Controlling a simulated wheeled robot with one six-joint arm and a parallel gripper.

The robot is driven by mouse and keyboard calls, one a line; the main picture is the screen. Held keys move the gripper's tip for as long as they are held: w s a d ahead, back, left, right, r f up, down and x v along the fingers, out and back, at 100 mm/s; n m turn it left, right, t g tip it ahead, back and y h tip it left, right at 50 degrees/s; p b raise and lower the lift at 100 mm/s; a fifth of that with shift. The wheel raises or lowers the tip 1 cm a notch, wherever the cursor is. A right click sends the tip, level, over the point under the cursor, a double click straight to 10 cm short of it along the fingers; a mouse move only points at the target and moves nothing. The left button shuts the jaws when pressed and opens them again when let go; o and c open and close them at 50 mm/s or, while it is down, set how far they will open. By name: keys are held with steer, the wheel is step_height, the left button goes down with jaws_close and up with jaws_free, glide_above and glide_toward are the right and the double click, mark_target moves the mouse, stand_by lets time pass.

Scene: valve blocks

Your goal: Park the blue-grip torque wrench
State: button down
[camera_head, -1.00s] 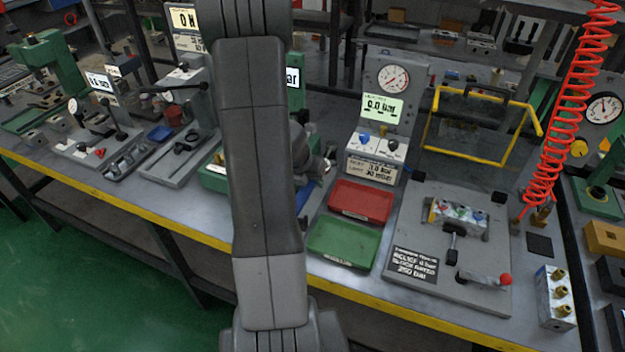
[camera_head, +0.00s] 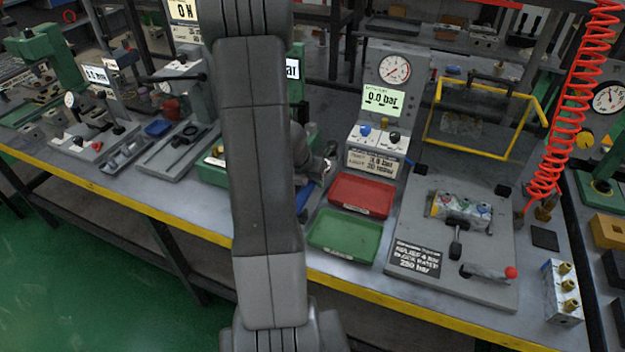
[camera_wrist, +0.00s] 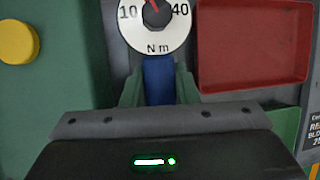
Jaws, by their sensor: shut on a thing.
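The torque wrench shows in the wrist view as a round white dial (camera_wrist: 156,22) marked 10, 40 and N m with a red pointer, and a blue grip (camera_wrist: 158,78) below it. My gripper (camera_wrist: 158,92) is shut on the blue grip, with a green piece on either side of it. The grip's lower end is hidden behind my gripper's dark body. In the head view my arm hides most of the gripper and wrench. Only a small blue part (camera_head: 303,201) shows beside the arm, left of the trays. I cannot tell whether the wrench touches the bench.
A red tray (camera_head: 362,178) and a green tray (camera_head: 345,259) lie right of my arm. A gauge stand (camera_head: 394,100) reading 0.0 bar rises behind them. A grey fixture plate (camera_head: 484,288) with a red-knobbed lever lies further right. A yellow frame (camera_head: 428,120) stands behind it.

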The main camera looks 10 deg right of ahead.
steer(key=c, duration=1)
jaws_free()
steer(key=shift+c, duration=0.2)
steer(key=shift+r, duration=0.1)
steer(key=p+v, duration=0.5)
steer(key=v, duration=0.8)
steer(key=shift+r, duration=0.3)
steer(key=shift+s+a+f, duration=0.1)
steer(key=shift+a, duration=0.05)
steer(key=b+x, duration=0.5)
steer(key=x, duration=0.9)
steer(key=shift+r+p, duration=0.45)
steer(key=shift+r, duration=0.2)
